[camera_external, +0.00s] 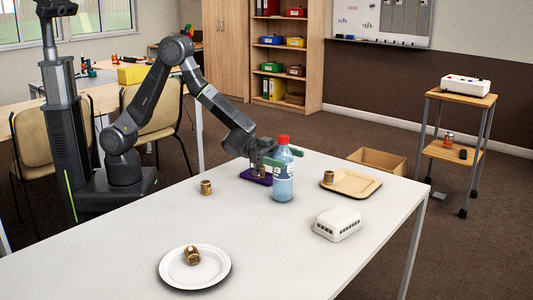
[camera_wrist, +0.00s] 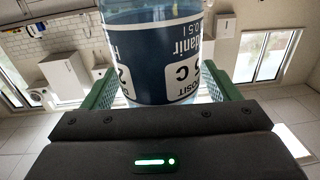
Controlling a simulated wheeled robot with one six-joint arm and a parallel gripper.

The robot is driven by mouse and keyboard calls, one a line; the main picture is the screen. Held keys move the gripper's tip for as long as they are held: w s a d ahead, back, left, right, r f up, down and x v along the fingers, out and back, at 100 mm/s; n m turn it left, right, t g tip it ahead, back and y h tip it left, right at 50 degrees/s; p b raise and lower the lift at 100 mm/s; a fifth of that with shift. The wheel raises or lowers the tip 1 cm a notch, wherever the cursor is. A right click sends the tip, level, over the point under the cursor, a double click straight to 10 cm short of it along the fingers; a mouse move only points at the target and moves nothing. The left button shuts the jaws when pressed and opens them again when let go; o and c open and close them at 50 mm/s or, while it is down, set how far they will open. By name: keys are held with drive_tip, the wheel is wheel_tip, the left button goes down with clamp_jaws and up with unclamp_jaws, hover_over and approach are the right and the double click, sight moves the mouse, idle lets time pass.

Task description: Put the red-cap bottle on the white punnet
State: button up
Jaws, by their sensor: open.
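The red-cap bottle (camera_external: 283,185) stands upright on the white table, clear with bluish contents and a dark label. My gripper (camera_external: 284,157) is at its upper part, with green fingers on either side of it. In the wrist view the bottle's label (camera_wrist: 160,55) fills the space between the two open fingers (camera_wrist: 160,88); the picture is upside down and the cap is out of view. Whether the fingers touch the bottle I cannot tell. The white punnet (camera_external: 338,223), a low box with slotted sides, sits to the right and nearer the camera, with nothing on it.
A tan tray (camera_external: 362,190) with a brass fitting (camera_external: 328,177) lies right of the bottle. A purple item (camera_external: 254,178) is just left of it. A white plate (camera_external: 174,272) holds another fitting; one more (camera_external: 206,187) stands on the table (camera_external: 265,235). The front middle is clear.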

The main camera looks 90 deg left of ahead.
drive_tip(key=c, duration=1.1)
